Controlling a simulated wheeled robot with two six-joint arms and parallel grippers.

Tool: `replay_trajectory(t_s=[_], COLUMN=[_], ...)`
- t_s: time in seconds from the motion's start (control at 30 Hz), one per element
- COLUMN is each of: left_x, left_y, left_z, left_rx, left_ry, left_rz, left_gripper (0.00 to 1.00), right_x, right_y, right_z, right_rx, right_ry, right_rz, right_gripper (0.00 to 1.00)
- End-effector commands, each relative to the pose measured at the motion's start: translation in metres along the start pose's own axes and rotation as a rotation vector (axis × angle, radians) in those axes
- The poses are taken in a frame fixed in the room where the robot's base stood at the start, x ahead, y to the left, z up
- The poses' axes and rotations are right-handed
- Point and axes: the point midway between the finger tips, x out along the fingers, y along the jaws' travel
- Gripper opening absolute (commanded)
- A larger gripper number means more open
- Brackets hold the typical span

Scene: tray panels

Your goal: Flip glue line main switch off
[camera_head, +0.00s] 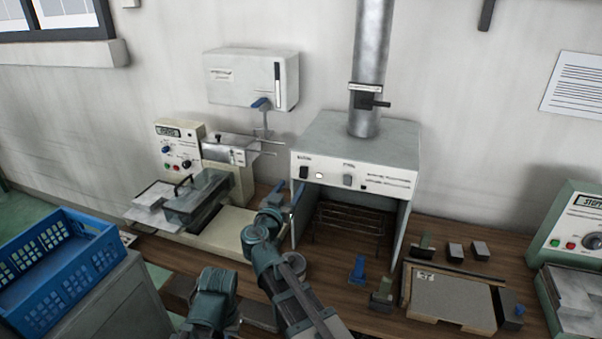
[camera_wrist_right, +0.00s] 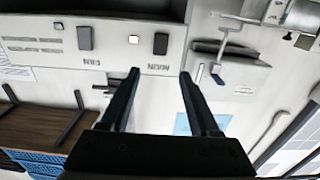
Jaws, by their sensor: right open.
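The fume hood box (camera_head: 360,147) has a front strip with a black switch (camera_head: 303,172), a lit white lamp (camera_head: 319,175) and a grey switch (camera_head: 347,180). In the right wrist view the strip is upside down; the black switch (camera_wrist_right: 160,43) has the label MAIN beside it, and the other switch (camera_wrist_right: 84,38) has FAN. My right gripper (camera_head: 287,190) is open and empty in front of the hood's left edge. In the wrist view its fingers (camera_wrist_right: 159,74) point toward the MAIN switch, one on each side, apparently without touching it. My left gripper is not in view.
A cream machine (camera_head: 238,218) stands left of the hood, below a white wall box (camera_head: 250,79). A blue crate (camera_head: 57,265) is at far left. A framed board (camera_head: 451,295), small blocks and a green panel (camera_head: 577,220) are at right. A metal duct (camera_head: 371,50) rises from the hood.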

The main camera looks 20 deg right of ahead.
Motion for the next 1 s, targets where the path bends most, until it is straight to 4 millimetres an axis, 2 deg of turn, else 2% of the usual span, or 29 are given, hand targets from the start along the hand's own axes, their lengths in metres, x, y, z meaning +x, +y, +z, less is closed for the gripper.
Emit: replay_trajectory(t_s=[0.03,0.1,0.4,0.6,0.93,0.97,1.0], left_x=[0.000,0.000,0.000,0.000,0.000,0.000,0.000], left_y=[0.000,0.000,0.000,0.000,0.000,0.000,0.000], left_z=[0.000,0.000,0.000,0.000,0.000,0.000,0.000], left_rx=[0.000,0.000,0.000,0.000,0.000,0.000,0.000], left_ry=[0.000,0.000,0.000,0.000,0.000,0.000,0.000], left_rz=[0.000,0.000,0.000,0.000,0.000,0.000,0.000], left_gripper=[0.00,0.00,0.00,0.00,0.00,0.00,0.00], right_x=[0.015,0.030,0.078,0.092,0.093,0.093,0.093], right_y=[-0.001,-0.002,-0.001,0.000,0.001,0.001,0.001], right_z=[0.000,0.000,0.000,0.000,0.000,0.000,0.000], right_rx=[0.000,0.000,0.000,0.000,0.000,0.000,0.000], right_ry=[0.000,0.000,-0.001,-0.001,-0.001,-0.001,-0.001], right_rz=[0.004,0.003,0.002,0.001,0.000,0.000,0.000], right_gripper=[0.62,0.62,0.62,0.62,0.62,0.61,0.54])
